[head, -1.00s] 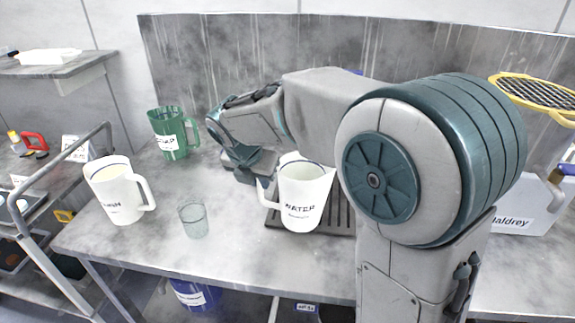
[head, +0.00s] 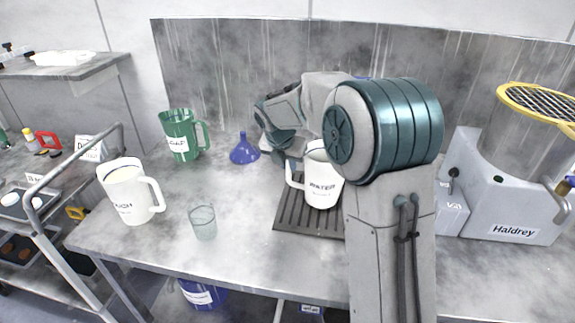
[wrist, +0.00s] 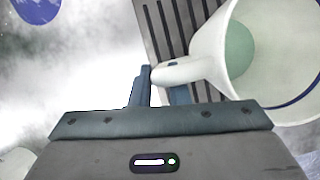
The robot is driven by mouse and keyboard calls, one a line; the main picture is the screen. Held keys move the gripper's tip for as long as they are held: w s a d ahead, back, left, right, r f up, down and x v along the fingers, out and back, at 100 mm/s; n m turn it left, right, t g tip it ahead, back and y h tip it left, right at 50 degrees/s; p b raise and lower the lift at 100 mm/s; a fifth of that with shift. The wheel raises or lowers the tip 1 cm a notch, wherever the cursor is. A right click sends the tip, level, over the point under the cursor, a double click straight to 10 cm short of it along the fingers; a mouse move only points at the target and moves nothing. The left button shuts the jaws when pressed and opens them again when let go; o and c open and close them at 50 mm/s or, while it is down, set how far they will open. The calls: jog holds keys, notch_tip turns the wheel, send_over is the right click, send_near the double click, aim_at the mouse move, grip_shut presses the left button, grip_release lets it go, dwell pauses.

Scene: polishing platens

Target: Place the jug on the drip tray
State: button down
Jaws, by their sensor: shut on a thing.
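A white jug marked WATER (head: 322,187) stands upright over the dark slatted drip tray (head: 287,217) in the head view. I cannot tell whether its base touches the slats or hangs just above them. My gripper (wrist: 160,84) is shut on the jug's handle (wrist: 188,72), at the left of the jug in the head view. In the wrist view the jug's open mouth (wrist: 283,50) shows at right, with pale green inside, and the tray's slats (wrist: 166,28) show behind the handle. My arm hides the tray's right part in the head view.
Left of the tray are a clear glass (head: 203,222), a blue funnel (head: 244,150), a green jug (head: 180,136) and another white jug (head: 128,192). A grey machine marked Haldrey (head: 505,213) stands at right. The worktop between glass and tray is clear.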

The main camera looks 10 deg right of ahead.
jog(key=shift+f, duration=0.55)
jog(key=c, duration=1.4)
grip_release()
jog(key=v, duration=1.1)
jog(key=s+d+f+m, duration=0.2)
jog(key=s+m, duration=0.7)
jog(key=m, duration=0.1)
jog(key=s+d+f+m+y, duration=0.1)
jog(key=s+d+f+m, duration=0.1)
jog(key=s+m, duration=0.8)
jog(key=s+d+f+m+g+y, duration=0.1)
jog(key=s+d+m, duration=0.3)
jog(key=s+m, duration=0.6)
jog(key=shift+s+d+f+m, duration=0.15)
jog(key=shift+s+f+m, duration=0.15)
jog(key=shift+f, duration=0.25)
